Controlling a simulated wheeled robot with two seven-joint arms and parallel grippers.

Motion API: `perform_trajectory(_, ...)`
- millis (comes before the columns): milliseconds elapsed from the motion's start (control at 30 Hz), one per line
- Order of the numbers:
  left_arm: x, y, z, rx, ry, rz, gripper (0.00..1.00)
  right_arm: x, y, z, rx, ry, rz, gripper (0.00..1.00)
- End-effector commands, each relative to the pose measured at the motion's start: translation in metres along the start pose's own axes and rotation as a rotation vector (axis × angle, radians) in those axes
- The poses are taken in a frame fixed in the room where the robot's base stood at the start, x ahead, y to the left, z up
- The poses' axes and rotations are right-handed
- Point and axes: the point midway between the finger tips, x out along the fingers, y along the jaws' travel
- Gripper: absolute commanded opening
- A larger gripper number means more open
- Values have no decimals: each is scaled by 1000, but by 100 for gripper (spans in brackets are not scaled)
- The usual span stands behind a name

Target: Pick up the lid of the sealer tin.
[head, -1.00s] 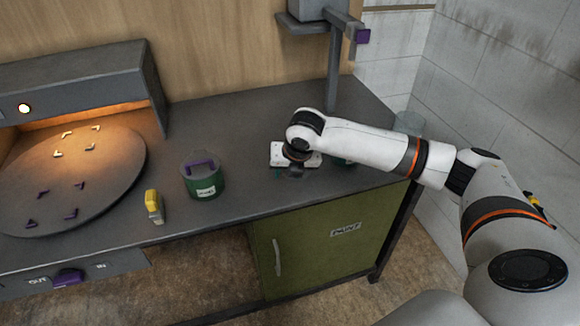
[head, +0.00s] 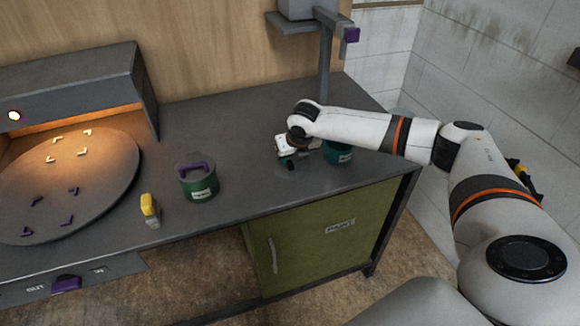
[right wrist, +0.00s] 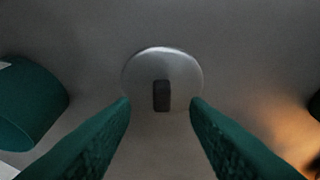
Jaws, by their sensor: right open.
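A round grey lid (right wrist: 140,72) with a dark upright knob (right wrist: 162,96) shows in the right wrist view. It appears to lie flat on the bench. My right gripper (right wrist: 160,104) is open, with its green fingers apart on the near side of the lid and nothing between them. In the head view this gripper (head: 287,164) is low over the bench, and the lid is hidden there. A green tin (head: 340,153) stands beside it, partly behind my arm; a green tin also shows at the left of the wrist view (right wrist: 28,105). My left gripper is out of view.
Another green tin (head: 199,184) with a purple handle on top stands mid-bench; its label is too small to read. A yellow-topped object (head: 150,209) stands left of it. A round turntable (head: 108,178) sits under a lit hood. A grey post (head: 324,70) rises behind my gripper.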

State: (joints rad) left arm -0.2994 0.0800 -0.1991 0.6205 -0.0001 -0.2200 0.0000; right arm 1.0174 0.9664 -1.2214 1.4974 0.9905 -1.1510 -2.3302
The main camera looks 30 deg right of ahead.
Motion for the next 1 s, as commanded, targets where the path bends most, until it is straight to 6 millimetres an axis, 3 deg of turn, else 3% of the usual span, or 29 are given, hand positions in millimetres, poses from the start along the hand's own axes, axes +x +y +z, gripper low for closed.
perform_trajectory(200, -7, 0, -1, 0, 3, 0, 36, 28, -2, 0, 1, -1, 1, 42)
perform_trajectory(500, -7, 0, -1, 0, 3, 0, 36, 33, -2, 0, 0, 1, 0, 42)
perform_trajectory(767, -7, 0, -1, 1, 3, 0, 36, 33, -2, 0, 0, 1, 0, 0)
perform_trajectory(1000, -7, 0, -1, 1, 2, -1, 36, 32, -2, -1, 0, 1, 0, 0)
